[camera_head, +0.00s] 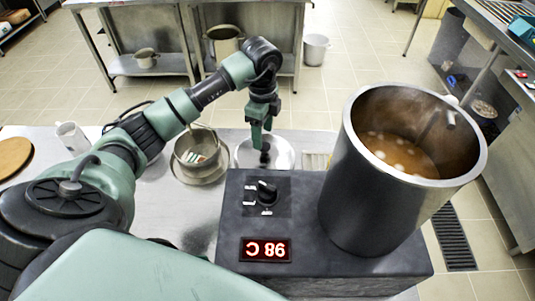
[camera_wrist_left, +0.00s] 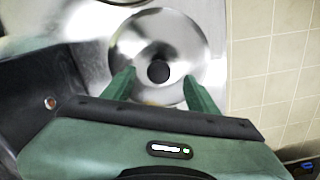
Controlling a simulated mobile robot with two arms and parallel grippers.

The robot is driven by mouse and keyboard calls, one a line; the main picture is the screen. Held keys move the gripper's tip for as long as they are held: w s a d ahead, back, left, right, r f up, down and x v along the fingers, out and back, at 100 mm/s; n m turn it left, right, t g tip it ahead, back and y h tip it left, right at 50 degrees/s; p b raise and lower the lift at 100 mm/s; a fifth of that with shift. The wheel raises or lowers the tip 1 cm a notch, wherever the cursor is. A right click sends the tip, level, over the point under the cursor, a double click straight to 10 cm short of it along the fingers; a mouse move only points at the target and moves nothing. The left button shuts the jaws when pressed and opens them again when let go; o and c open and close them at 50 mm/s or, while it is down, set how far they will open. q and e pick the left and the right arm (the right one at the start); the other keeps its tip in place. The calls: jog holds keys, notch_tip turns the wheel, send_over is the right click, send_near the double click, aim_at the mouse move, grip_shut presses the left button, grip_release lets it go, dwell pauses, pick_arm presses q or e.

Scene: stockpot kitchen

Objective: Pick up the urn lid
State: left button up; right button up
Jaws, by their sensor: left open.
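The urn lid (camera_head: 284,154) is a round, shiny metal disc with a black knob. It lies on the metal counter behind the dark control box in the head view, and also shows in the left wrist view (camera_wrist_left: 170,32). My left gripper (camera_head: 262,141) points down over the lid. In the left wrist view its green fingers (camera_wrist_left: 158,80) are open, one on each side of the black knob (camera_wrist_left: 158,71), with gaps between. I cannot tell whether the fingertips touch the lid. The fingers partly hide the lid in the head view. My right gripper is not in view.
A tall metal urn (camera_head: 347,190) with brown liquid stands on the dark box (camera_head: 228,226), whose red display is lit, right of the lid. A metal bowl (camera_head: 182,157) with small items stands left of the lid. A white mug (camera_head: 72,138) is farther left.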

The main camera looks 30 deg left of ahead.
aim_at(264, 145)
pick_arm(q)
jog(key=f, duration=0.1)
jog(key=f+p, duration=0.1)
jog(key=f, duration=0.1)
jog(key=f+p, duration=0.1)
jog(key=shift+d+f, duration=0.25)
jog(key=shift+f, duration=0.7)
grip_shut()
